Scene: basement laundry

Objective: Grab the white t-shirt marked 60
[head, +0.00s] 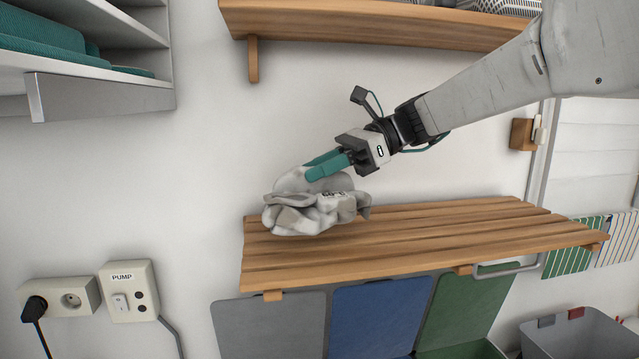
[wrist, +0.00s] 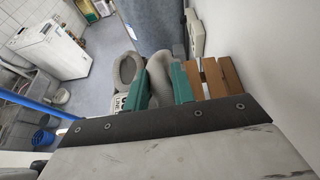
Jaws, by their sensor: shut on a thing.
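A crumpled white-grey t-shirt (head: 312,213) hangs from my gripper (head: 325,168) at the left end of the slatted wooden shelf. Dark print shows on it near the fingers, but I cannot read it clearly as 60. The gripper's teal fingers are shut on the cloth from above. In the wrist view, grey folds of the t-shirt (wrist: 126,70) show around and between the teal fingers (wrist: 163,85). Whether the t-shirt's underside touches the shelf is not clear.
The slatted wooden shelf (head: 420,232) is bare to the right. Grey, blue (head: 375,318) and green panels are below it. An upper wooden shelf (head: 380,35) is above, a metal-edged shelf (head: 100,97) at left. A pump switch (head: 128,292) and socket are on the wall.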

